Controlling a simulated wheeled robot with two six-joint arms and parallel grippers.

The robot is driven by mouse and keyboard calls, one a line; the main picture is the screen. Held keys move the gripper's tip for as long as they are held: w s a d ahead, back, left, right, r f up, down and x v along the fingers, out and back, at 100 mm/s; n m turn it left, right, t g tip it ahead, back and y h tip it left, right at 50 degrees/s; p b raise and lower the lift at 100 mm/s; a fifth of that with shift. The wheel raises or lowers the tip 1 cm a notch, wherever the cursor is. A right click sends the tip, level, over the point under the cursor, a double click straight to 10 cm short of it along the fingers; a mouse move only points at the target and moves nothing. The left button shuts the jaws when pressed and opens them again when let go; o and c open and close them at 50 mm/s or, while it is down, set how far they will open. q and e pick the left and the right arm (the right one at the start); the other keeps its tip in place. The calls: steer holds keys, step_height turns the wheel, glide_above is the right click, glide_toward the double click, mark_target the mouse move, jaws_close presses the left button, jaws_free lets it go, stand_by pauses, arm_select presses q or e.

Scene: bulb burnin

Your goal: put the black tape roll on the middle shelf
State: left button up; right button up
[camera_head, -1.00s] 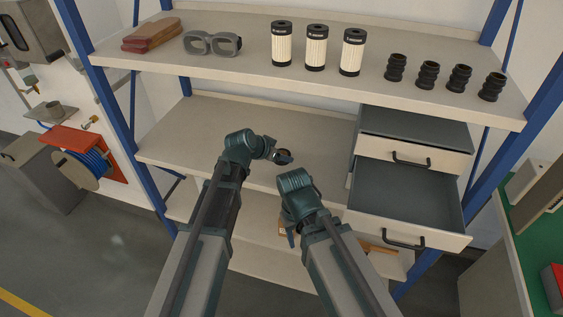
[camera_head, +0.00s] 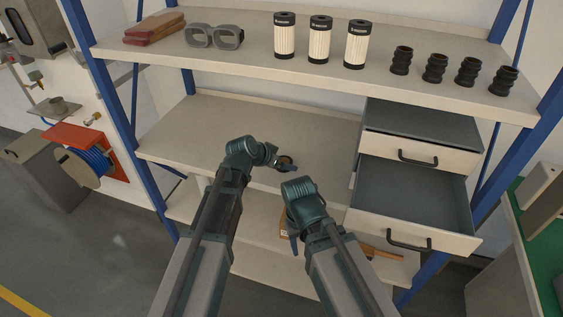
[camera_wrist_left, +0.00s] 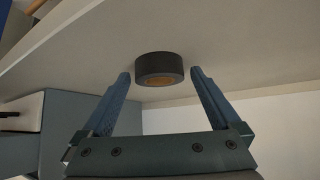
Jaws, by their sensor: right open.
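The black tape roll (camera_head: 285,158) lies flat on the middle shelf (camera_head: 185,135), with its brown core showing. In the left wrist view, which looks upside down, the roll (camera_wrist_left: 159,68) touches the pale shelf surface. My left gripper (camera_wrist_left: 160,74) is open, with one finger on each side of the roll at its near edge and visible gaps. In the head view, the left gripper (camera_head: 285,167) is right at the roll and partly hides it. My right gripper (camera_head: 292,236) is open, pointing down in front of the lower shelf, partly hidden by its own wrist.
Two grey drawers (camera_head: 412,195) stand pulled out to the right on the middle shelf. The top shelf (camera_head: 250,62) holds filters (camera_head: 320,40), goggles (camera_head: 213,36), a red-brown block and several black fittings. Middle-shelf space left of the roll is clear.

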arm_select(q)
steer(key=shift+r, duration=0.1)
steer(key=shift+r+p, duration=0.25)
steer(key=shift+p, duration=0.1)
steer(key=p+v, duration=0.8)
steer(key=v, duration=0.3)
steer(key=shift+s+a, duration=0.2)
steer(key=shift+s, duration=0.15)
steer(key=shift+r, duration=0.15)
steer(key=s+a+f+n+g+y, duration=0.3)
steer(key=s+a+n, duration=0.1)
steer(key=s+a, duration=0.25)
steer(key=s+a+f+n+g+y, duration=0.3)
steer(key=s+a+n, duration=0.15)
steer(key=s, duration=0.35)
steer(key=s+d+m+g+y, duration=0.1)
steer(key=s+d+m, duration=0.3)
steer(key=d, duration=0.6)
steer(key=shift+s+d+f, duration=0.15)
steer(key=shift+s+d, duration=0.15)
steer(key=shift+s, duration=0.5)
